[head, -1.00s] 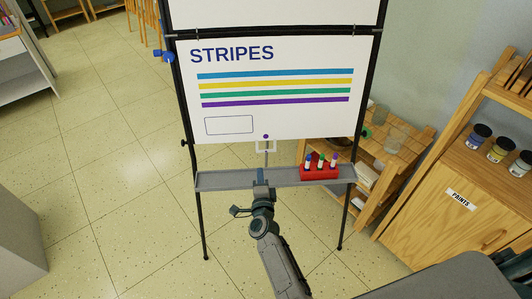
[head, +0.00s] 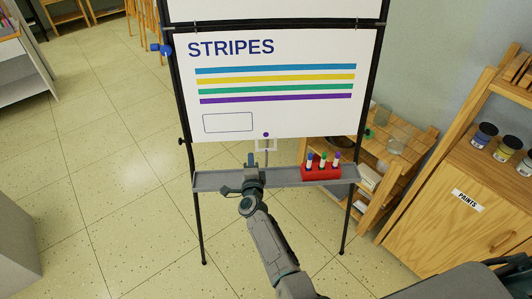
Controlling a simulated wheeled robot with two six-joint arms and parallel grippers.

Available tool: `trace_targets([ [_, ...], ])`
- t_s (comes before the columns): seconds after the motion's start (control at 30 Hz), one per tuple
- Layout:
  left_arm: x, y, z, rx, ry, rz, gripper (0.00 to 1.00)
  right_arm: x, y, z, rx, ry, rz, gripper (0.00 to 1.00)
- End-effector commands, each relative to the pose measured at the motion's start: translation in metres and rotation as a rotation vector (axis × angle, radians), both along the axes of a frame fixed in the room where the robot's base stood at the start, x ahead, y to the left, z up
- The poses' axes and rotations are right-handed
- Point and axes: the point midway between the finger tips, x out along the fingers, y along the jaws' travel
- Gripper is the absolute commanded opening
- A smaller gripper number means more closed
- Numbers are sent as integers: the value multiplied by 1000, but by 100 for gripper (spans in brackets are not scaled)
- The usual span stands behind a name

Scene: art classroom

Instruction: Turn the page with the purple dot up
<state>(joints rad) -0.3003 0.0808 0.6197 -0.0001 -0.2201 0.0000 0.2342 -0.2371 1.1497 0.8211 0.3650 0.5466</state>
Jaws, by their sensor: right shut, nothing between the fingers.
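The flip-chart page (head: 300,119) titled STRIPES hangs on a black easel. It bears blue, yellow, green and purple stripes and an outlined box at lower left. The purple dot (head: 266,134) is at the middle of the page's lower edge, above a small white tab or frame (head: 265,145). My right gripper (head: 252,160) is in front of the easel's tray, below and a little left of the dot. It is shut and empty, apart from the page. My left gripper is not in view.
A grey tray (head: 215,182) runs across the easel, with a red holder (head: 320,173) of markers at its right. A wooden shelf and a cabinet labelled PAINTS (head: 468,200) stand at the right, with paint jars (head: 508,148) on top.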

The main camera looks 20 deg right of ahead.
Motion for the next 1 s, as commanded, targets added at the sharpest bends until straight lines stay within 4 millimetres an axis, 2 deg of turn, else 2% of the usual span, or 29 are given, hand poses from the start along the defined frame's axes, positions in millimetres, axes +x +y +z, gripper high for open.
trace_targets([
  [0.47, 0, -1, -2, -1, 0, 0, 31, 0, -6, -4, -4, 3, -1, 0],
  [1.0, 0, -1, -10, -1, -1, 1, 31, -7, -49, -21, -6, 3, -2, 0],
])
